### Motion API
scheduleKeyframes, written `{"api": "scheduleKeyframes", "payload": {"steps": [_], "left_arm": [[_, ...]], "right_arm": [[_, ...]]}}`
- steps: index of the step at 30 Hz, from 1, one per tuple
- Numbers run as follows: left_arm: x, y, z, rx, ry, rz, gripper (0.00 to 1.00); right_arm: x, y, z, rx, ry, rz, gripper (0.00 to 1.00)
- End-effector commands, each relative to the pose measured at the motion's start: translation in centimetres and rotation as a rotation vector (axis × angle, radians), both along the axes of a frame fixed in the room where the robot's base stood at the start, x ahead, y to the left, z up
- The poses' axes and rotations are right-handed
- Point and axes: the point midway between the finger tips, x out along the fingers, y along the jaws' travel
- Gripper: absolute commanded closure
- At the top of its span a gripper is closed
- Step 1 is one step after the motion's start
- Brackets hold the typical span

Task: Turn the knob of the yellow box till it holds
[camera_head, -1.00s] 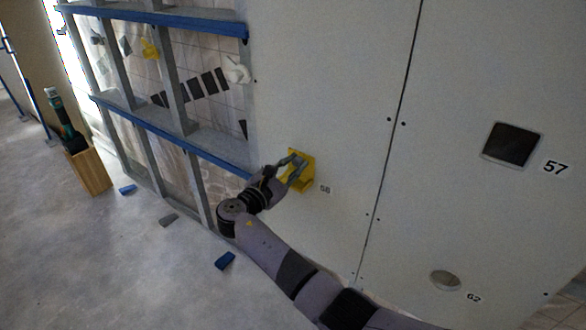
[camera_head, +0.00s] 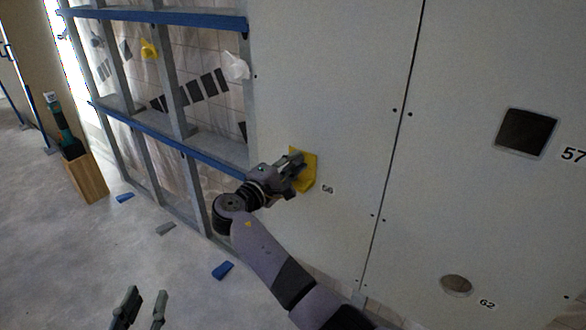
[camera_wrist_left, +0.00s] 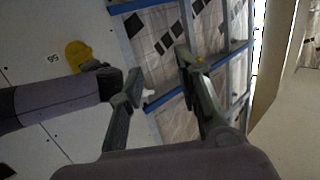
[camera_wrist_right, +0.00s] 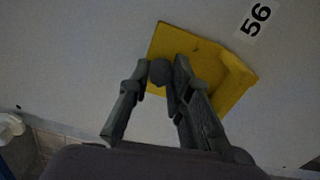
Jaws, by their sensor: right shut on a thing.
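The yellow box (camera_head: 309,172) is fixed on the grey wall panel beside the number 56. It shows close up in the right wrist view (camera_wrist_right: 228,78) and small in the left wrist view (camera_wrist_left: 77,52). My right gripper (camera_head: 296,168) is at the box, its fingers (camera_wrist_right: 160,80) shut on the dark round knob (camera_wrist_right: 160,71). The fingers partly hide the knob, and I cannot tell how far it is turned. My left gripper (camera_head: 142,300) is open and empty, low over the floor at the left and away from the box.
A metal stud frame with blue rails (camera_head: 165,130) stands left of the panel. A wooden block with a green-black tool (camera_head: 85,177) stands on the floor. Blue pieces (camera_head: 222,270) lie on the floor. A dark square opening (camera_head: 525,132) is in the panel at right.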

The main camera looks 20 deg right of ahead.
Motion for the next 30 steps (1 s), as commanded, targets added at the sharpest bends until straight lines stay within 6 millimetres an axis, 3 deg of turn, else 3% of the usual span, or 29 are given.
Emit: {"api": "scheduleKeyframes", "payload": {"steps": [10, 26, 27, 30], "left_arm": [[0.2, -0.7, 4.6, -0.064, -0.249, -0.016, 0.69], [0.1, -0.8, 5.6, -0.076, -0.294, -0.018, 0.69], [0.1, -0.8, 5.6, -0.076, -0.294, -0.018, 0.69], [0.1, -0.8, 5.5, -0.076, -0.293, -0.017, 0.69]], "right_arm": [[0.0, 0.0, -0.1, 0.075, -0.095, 0.000, 1.00], [0.0, 0.0, 0.0, 0.090, -0.112, 0.000, 1.00], [0.0, 0.0, 0.0, 0.090, -0.112, 0.000, 0.81], [0.0, 0.0, 0.0, 0.090, -0.112, 0.000, 0.74]]}}
